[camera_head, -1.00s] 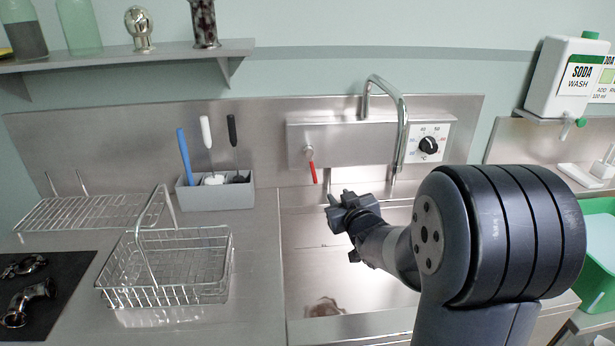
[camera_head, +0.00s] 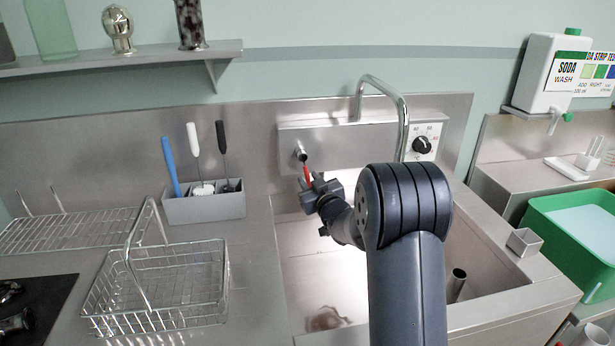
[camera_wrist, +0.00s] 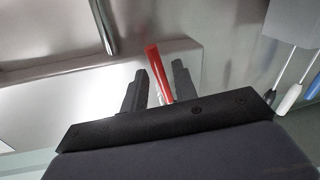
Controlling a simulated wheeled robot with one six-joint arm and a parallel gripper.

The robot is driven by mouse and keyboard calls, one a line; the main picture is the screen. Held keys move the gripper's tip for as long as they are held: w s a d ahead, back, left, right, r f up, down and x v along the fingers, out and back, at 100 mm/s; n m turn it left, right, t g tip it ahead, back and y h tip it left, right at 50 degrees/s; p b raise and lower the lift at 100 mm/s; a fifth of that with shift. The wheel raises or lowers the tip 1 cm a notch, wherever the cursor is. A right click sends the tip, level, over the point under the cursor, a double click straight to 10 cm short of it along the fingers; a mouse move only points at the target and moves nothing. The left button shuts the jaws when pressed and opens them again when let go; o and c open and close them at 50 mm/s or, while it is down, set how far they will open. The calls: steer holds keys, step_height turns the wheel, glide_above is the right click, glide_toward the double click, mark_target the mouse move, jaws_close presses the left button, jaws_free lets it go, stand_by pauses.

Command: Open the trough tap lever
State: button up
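The trough tap lever (camera_head: 307,173) is a red handle hanging down from a metal stub on the steel wall panel, left of the curved spout (camera_head: 403,110). My gripper (camera_head: 311,182) is at the lever's lower end, over the back left of the trough (camera_head: 310,250). In the wrist view the red lever (camera_wrist: 158,70) stands between the two dark fingers of my gripper (camera_wrist: 157,82). Gaps show beside the lever, so the fingers are open around it. Whether either finger touches it is not clear.
A grey caddy (camera_head: 205,208) with brushes stands left of the trough, behind a wire basket (camera_head: 160,290). A dial (camera_head: 423,146) sits right of the spout. A soda wash container (camera_head: 540,80) and a green tub (camera_head: 575,240) are at the right.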

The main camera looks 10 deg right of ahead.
steer(key=shift+w+a, duration=0.2)
steer(key=shift+w, duration=0.65)
steer(key=shift+c, duration=0.6)
jaws_close()
